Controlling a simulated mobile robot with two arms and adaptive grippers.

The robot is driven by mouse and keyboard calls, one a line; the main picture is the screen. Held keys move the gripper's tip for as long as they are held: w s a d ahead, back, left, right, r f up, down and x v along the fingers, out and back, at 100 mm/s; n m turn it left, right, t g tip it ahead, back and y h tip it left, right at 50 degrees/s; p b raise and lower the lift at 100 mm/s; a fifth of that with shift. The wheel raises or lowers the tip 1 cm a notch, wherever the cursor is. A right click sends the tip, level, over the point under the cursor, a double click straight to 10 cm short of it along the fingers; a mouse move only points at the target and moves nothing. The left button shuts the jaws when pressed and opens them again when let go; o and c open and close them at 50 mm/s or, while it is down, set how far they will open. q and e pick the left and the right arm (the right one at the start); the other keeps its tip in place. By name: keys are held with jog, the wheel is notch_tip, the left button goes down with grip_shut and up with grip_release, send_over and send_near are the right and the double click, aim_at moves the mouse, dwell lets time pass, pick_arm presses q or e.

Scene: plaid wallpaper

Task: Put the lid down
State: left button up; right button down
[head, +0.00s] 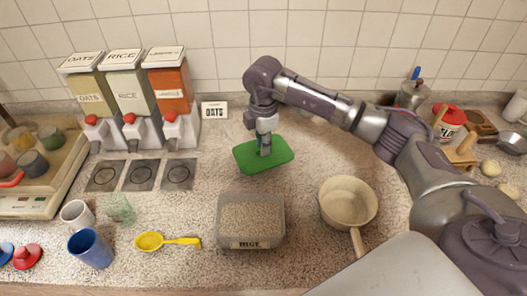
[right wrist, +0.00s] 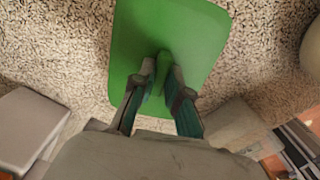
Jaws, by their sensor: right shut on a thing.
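A green rectangular lid (head: 277,153) shows near the middle of the counter in the head view, behind the clear container. It also fills much of the right wrist view (right wrist: 195,40). My right gripper (head: 264,150) is above the lid, with its fingers (right wrist: 160,80) shut on the raised green handle at the lid's middle. I cannot tell whether the lid touches the counter. The clear container (head: 250,241) labelled RICE stands open in front of it, full of pale grains. My left gripper is not in view.
A beige pan (head: 347,198) stands right of the container. Counter (head: 205,180) left of the lid is bare.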

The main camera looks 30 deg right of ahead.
notch_tip(320, 180, down, 3)
jog(key=shift+s+f+p, duration=0.1)
jog(key=shift+f+p, duration=0.1)
jog(key=shift+p, duration=0.3)
jog(key=shift+f, duration=0.1)
jog(key=shift+f, duration=0.1)
jog(key=c, duration=1.2)
grip_release()
jog(key=shift+o, duration=0.2)
